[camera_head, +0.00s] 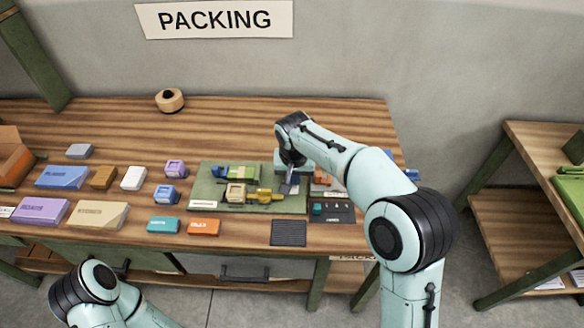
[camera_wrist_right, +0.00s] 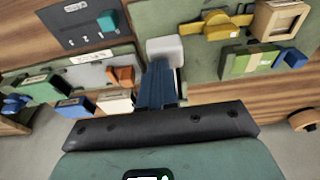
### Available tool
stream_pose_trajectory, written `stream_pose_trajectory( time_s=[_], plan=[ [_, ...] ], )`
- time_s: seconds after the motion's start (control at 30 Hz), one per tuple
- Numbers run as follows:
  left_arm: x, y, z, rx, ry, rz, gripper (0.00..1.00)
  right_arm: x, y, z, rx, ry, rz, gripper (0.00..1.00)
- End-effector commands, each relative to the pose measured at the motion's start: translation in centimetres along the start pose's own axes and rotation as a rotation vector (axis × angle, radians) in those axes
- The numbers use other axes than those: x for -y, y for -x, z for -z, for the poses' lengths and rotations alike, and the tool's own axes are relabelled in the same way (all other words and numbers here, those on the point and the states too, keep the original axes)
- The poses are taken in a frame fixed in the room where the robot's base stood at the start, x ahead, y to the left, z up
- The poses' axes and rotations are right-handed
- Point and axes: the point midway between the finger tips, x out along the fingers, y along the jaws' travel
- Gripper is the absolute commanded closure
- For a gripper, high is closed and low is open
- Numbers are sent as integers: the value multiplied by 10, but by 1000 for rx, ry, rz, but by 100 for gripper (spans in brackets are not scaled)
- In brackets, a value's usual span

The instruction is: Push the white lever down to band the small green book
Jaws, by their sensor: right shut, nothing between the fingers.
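My right gripper (camera_head: 288,188) is over the right end of the green work board (camera_head: 205,203). Its fingers are together and empty. The head view hides most of the lever behind the gripper. A small green book-like block (camera_wrist_right: 245,62) lies on the board, with a blue piece beside it; it also shows in the head view (camera_head: 240,172). My left arm is at bottom left, its gripper out of sight.
A yellow fixture (camera_wrist_right: 215,26) and a wooden block (camera_wrist_right: 280,18) stand on the board. A dark panel with a teal block (camera_wrist_right: 108,20) is close by. Several coloured boxes cover the table's left side, including a purple one (camera_head: 40,212). A tape roll (camera_head: 170,100) stands at the back.

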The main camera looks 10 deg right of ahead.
Motion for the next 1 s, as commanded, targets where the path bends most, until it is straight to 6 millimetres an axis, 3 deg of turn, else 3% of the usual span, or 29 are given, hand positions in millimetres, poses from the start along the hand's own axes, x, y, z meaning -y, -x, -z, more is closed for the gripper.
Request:
stream_pose_trajectory(
  time_s=[0.5,1.0],
  plan=[
    [-16,27,18,-25,-9,-9,57,1,42,9,-3,1,2,100],
    [-16,26,18,-24,-8,-8,57,0,41,8,-1,1,1,100]
  ],
)
